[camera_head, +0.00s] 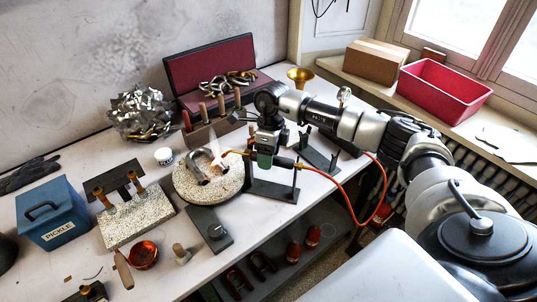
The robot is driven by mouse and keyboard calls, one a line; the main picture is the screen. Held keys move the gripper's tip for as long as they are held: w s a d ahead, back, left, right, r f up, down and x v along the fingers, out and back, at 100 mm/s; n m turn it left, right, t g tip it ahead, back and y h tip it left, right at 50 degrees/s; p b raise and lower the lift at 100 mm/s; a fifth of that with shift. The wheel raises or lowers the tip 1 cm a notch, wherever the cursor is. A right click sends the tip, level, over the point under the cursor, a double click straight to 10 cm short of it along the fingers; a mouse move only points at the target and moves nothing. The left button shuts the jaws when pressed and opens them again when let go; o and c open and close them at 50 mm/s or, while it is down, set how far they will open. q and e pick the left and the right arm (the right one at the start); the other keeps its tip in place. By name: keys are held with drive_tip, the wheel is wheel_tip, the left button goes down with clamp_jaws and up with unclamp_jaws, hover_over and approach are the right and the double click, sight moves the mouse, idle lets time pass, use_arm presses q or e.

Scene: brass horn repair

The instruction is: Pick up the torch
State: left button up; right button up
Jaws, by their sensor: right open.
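The torch (286,162) lies across a dark stand (270,190) near the front edge of the workbench. Its thin brass tip points left over a round pale block, with a bright glow by the tip, and a red-orange hose (333,181) trails from its right end. My right gripper (264,158) reaches down from the right, right at the torch body, with its jaws open. Its fingers hide part of the torch, and I cannot tell whether they touch it. My left gripper is not in view.
A curved metal piece (201,163) sits on the round block (183,188). Upright wooden-handled tools (203,112) stand behind. A blue box marked PICKLE (50,222), a speckled block (138,226) and a copper bowl (142,255) are left. A red bin (440,92) is on the sill.

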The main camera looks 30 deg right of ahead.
drive_tip(key=shift+s+f, duration=0.1)
drive_tip(key=shift+f, duration=0.7)
drive_tip(key=c, duration=1)
drive_tip(key=shift+r, duration=0.15)
